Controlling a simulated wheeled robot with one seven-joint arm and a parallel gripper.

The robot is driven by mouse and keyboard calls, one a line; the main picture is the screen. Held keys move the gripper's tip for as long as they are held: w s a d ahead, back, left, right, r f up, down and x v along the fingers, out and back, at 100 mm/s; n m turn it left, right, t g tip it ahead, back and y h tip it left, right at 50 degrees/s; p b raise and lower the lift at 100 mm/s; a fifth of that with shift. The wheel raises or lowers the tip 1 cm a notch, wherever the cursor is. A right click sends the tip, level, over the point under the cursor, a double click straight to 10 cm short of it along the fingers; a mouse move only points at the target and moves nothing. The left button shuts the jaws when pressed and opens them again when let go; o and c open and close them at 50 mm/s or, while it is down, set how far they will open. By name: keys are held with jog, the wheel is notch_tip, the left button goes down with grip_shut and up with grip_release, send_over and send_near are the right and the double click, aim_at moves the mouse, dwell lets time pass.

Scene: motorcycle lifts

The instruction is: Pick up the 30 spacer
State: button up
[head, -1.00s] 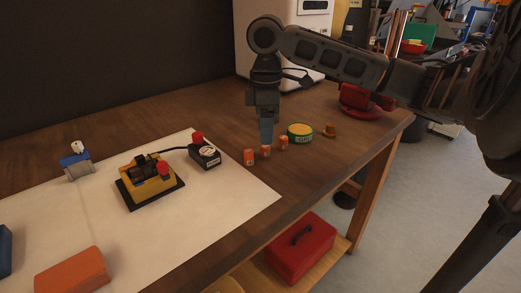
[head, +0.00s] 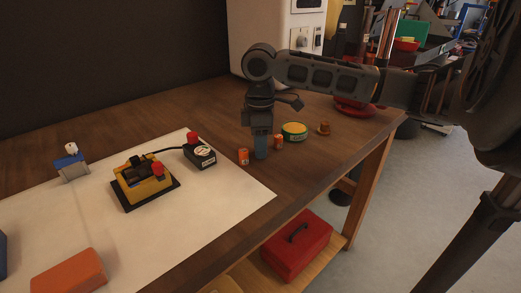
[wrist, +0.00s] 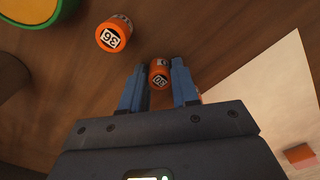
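The 30 spacer (wrist: 158,75) is a small orange cylinder with a black-and-white label on top. In the wrist view it stands between the two blue fingers of my gripper (wrist: 159,82), with a narrow gap seeming to show beside it. My gripper (head: 261,154) is low over the table in the head view and hides this spacer there. An orange spacer marked 36 (wrist: 114,34) stands clear of the fingers; it is the right one in the head view (head: 278,142). Another orange spacer (head: 243,157) stands just left of the fingers, mostly hidden in the wrist view.
A green-and-yellow tin (head: 294,131) and a brown knobbed piece (head: 323,128) stand to the right. A black box with a red button (head: 200,154) and a yellow device (head: 143,181) are on the pale sheet (head: 210,218) at left. The table's front edge is near.

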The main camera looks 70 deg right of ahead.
grip_shut()
jog(key=shift+r, duration=0.15)
